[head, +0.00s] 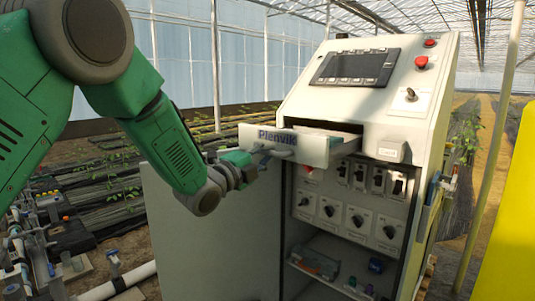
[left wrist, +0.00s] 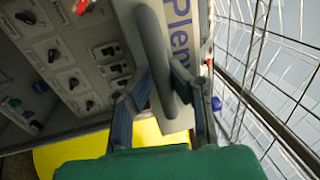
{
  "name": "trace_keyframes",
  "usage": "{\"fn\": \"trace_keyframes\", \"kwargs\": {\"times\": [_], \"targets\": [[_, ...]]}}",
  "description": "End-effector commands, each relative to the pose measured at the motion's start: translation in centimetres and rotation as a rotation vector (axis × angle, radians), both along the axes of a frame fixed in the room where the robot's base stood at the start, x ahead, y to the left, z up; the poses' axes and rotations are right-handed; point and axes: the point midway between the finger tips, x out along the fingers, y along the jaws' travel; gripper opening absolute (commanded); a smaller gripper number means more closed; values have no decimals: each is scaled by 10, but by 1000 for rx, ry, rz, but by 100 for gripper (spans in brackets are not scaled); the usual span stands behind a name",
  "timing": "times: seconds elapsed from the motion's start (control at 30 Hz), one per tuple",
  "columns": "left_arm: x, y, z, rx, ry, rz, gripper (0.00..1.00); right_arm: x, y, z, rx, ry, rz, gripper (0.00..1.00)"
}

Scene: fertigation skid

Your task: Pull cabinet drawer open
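The cabinet drawer (head: 313,150) is pulled part way out of the pale control cabinet (head: 345,105) in the head view. Its white front bears the word Plenvik, and its open top shows behind the front. My left gripper (head: 260,157) is at the handle on the drawer front. In the left wrist view the grey bar handle (left wrist: 152,45) runs between the two fingers of my left gripper (left wrist: 165,84), which close in on it from both sides. The exact finger contact is partly hidden. My right gripper is not in view.
Below the drawer are rows of switches (head: 345,210) and a shelf (head: 330,278) with small items. A grey door panel (head: 215,240) stands left of the opening, under my left arm. Pipes (head: 115,285) lie at lower left. A yellow surface (head: 505,220) fills the right edge.

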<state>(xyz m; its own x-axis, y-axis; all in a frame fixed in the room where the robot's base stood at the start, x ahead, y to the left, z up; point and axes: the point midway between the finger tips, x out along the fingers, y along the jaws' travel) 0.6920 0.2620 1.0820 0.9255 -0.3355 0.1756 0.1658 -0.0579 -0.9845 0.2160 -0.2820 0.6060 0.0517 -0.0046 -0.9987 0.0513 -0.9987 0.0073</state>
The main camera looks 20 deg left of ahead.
Motion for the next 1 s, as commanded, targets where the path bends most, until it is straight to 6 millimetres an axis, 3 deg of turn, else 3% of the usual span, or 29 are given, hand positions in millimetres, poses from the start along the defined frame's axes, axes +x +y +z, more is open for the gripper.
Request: {"fn": "trace_keyframes", "kwargs": {"times": [0.47,1.0], "targets": [[-8,3,0,0,-2,0,34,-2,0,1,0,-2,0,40],[-99,37,-21,-1,0,0,34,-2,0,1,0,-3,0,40]]}}
